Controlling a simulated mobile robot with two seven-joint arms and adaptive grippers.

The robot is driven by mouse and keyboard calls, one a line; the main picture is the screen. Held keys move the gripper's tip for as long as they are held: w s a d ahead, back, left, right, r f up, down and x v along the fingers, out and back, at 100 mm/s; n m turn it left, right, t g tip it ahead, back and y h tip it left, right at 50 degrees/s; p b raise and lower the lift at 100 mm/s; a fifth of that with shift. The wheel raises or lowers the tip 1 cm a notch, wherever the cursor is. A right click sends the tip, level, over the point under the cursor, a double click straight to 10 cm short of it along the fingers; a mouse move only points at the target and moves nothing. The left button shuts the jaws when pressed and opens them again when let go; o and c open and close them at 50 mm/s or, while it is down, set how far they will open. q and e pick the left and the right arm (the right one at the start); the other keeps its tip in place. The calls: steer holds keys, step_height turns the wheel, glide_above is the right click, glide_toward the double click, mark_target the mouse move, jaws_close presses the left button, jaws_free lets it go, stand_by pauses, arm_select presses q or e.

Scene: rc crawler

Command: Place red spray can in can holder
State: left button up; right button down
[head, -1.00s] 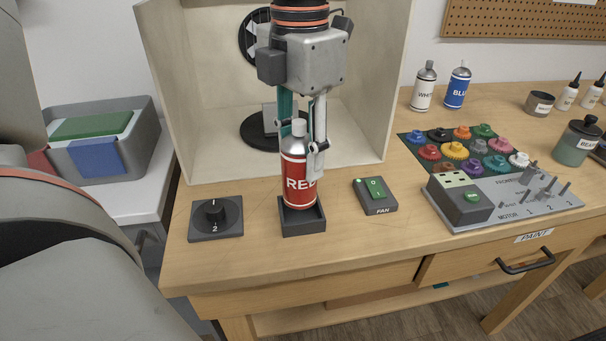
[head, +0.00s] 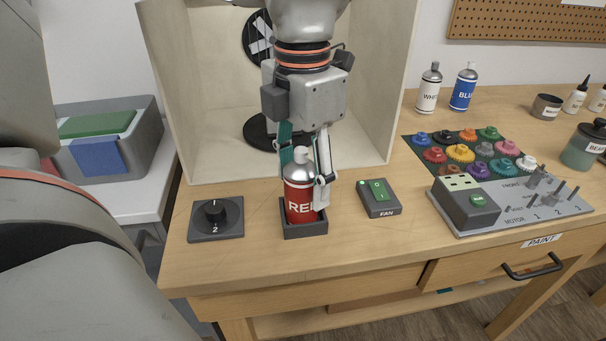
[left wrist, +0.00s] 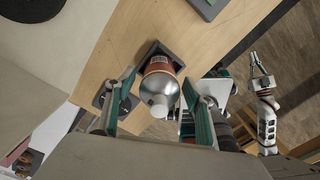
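The red spray can (head: 300,190), with a grey top and a white nozzle, stands upright in the square black can holder (head: 305,231). Its base is hidden by the holder walls. My left gripper (head: 304,187) is above the holder, pointing down, with one finger on each side of the can. In the left wrist view the can (left wrist: 160,88) lies between the fingers, with narrow gaps on both sides, so the gripper looks open. My right gripper (left wrist: 260,72) shows small at the right of the left wrist view; its finger state is unclear.
A dial box (head: 216,218) stands left of the holder and a green fan switch (head: 378,197) right of it. Behind is a pale spray booth (head: 215,130). A control panel (head: 515,205), colored paint caps (head: 460,153) and white and blue cans (head: 428,92) are farther right.

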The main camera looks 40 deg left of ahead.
arm_select(q)
step_height(320, 180, up, 12)
steer(key=shift+r+p, duration=0.2)
steer(key=shift+p, duration=0.7)
